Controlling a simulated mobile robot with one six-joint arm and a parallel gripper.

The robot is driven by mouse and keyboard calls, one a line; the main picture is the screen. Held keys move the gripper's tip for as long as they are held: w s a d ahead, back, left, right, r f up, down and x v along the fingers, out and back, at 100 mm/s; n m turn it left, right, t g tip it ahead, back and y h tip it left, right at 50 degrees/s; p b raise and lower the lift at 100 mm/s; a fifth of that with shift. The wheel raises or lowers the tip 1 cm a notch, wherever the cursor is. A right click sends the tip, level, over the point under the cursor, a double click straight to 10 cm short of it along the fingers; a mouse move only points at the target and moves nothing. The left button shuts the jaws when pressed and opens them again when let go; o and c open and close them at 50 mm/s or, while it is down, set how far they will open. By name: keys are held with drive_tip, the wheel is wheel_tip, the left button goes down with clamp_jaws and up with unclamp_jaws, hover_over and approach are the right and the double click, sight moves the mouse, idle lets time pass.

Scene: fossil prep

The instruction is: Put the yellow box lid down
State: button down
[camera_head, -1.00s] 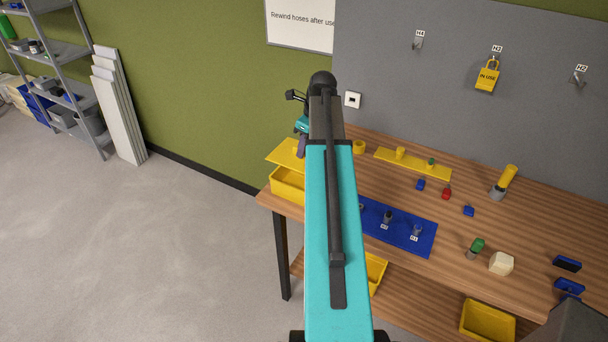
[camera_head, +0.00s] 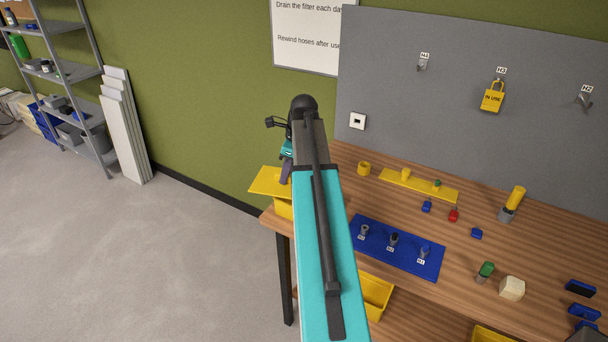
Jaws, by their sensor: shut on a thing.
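The yellow box lid (camera_head: 265,181) is a flat plate at the left end of the bench. My gripper (camera_head: 286,178) is shut on it at its right part; the fingertips are mostly hidden by my arm. The yellow box (camera_head: 283,209) stands on the bench corner, partly hidden below the lid and behind my arm. The lid sticks out to the left past the box and past the bench edge. I cannot tell whether lid and box touch.
A blue mat (camera_head: 432,268) with several grey pegs lies right of my arm. A yellow strip (camera_head: 415,185) and a yellow ring (camera_head: 364,168) lie behind it. Small blue and red pieces lie farther right. The floor (camera_head: 150,255) left of the bench is clear.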

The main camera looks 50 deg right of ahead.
drive_tip(key=w+a+f+n+g+b, duration=0.1)
drive_tip(key=w+a+f+n+b, duration=0.2)
drive_tip(key=a, duration=1)
drive_tip(key=w+a+f+n+g+b, duration=0.1)
drive_tip(key=a+f+n+b, duration=0.3)
drive_tip(key=a+n, duration=0.6)
drive_tip(key=w+a+f+n+g+b, duration=0.2)
drive_tip(key=w+a+f+n+b, duration=0.2)
drive_tip(key=a, duration=1.3)
drive_tip(key=n, duration=0.2)
drive_tip(key=shift+w+f+n+y, duration=0.35)
drive_tip(key=shift+f+n+y, duration=0.05)
drive_tip(key=shift+a, duration=0.2)
